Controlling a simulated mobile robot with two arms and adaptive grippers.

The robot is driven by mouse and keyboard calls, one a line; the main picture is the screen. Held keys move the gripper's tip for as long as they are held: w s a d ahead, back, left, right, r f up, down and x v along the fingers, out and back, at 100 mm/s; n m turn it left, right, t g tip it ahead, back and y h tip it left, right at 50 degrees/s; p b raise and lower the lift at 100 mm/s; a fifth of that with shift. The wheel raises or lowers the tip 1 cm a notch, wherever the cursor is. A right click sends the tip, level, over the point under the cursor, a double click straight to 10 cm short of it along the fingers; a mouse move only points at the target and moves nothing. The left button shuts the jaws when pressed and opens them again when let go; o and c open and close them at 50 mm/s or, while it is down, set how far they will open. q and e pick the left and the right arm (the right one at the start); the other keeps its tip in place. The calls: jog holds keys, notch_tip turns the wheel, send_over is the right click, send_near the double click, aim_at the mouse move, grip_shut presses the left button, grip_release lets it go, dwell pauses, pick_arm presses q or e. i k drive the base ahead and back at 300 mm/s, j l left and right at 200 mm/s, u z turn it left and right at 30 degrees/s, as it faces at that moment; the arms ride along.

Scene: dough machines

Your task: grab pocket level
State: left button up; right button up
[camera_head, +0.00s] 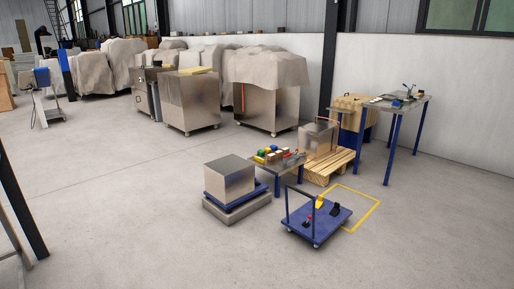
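I cannot pick out the pocket level for certain; the small things here are too tiny to tell apart. Several small coloured items, green, yellow, red and tan, lie on a low metal table with blue legs (292,166) right of centre. More small tools lie on a taller workbench (420,103) with blue legs at the right. Neither of my grippers is in view.
A blue trolley (328,228) with small black, red and yellow items stands in front, by a yellow floor outline (375,208). A steel box (229,177) on a blue-and-grey base stands left of the low table. A wooden pallet (328,168) lies behind. The left foreground floor is mostly clear.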

aim_at(258, 159)
jog(key=i+j, duration=0.1)
jog(key=i, duration=3.75)
jog(key=i+j+u, duration=0.2)
jog(key=j, duration=0.2)
jog(key=j+u, duration=0.2)
jog(key=j, duration=0.2)
jog(key=i+j+u, duration=0.45)
jog(key=i+j, duration=0.2)
jog(key=i+j+u, duration=0.2)
jog(key=i, duration=0.25)
jog(key=i+j+u, duration=0.2)
jog(key=i+j, duration=0.15)
jog(key=i+j+u, duration=0.2)
jog(key=i, duration=0.35)
